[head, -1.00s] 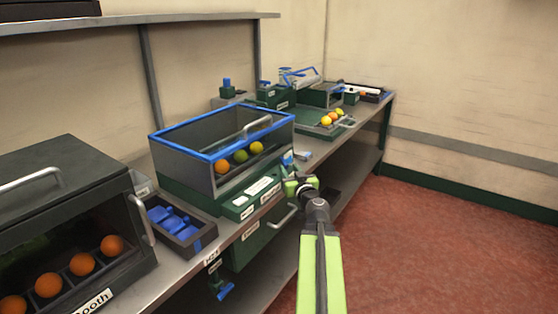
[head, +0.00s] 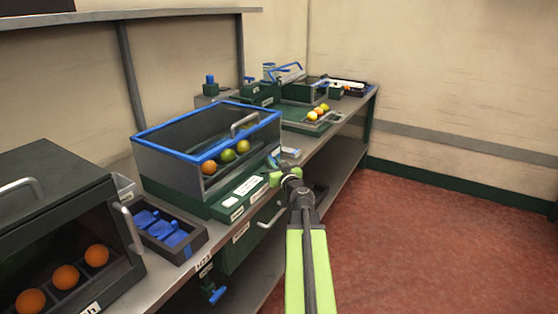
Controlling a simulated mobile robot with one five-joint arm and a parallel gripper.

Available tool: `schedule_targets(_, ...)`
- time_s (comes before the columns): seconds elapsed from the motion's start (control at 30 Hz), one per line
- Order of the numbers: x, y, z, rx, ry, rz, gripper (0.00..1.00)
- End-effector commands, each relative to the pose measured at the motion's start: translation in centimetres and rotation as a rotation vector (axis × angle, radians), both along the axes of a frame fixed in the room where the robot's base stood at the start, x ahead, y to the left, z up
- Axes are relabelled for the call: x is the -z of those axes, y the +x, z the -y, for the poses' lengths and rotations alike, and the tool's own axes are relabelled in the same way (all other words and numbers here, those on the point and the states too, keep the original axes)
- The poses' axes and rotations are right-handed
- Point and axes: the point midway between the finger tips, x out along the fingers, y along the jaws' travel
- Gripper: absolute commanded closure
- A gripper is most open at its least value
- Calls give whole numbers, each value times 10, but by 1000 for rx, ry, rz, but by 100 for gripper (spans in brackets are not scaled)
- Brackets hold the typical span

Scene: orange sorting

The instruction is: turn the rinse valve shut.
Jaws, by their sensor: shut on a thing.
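My gripper (head: 275,177) is at the front right corner of the blue-rimmed glass tank, above the bench's front edge. Its jaws are small and partly hidden by my own wrist. They are shut on a small blue handle (head: 273,161) at that corner, seemingly the rinse valve, though no readable label confirms this. How far the handle is turned cannot be told. Another blue valve handle (head: 217,294) hangs under the bench's front edge at lower left, away from my gripper.
The blue-rimmed tank (head: 165,152) holds several fruits. A dark booth (head: 45,175) with oranges and a tray of blue pieces (head: 198,238) stand to the left. A drawer handle (head: 270,218) projects below my gripper. The red floor (head: 430,240) at right is clear.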

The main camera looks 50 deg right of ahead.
Motion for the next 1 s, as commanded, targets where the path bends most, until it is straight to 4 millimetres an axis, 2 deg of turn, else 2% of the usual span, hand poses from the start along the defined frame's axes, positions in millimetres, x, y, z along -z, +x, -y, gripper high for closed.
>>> schedule_targets(0.27, 0, 3, -6, 44, 1, 0, 100)
schedule_targets(0.63, 0, 10, -12, 351, 1, 1, 100)
schedule_targets(1.0, 0, 11, -13, 383, 2, 1, 100)
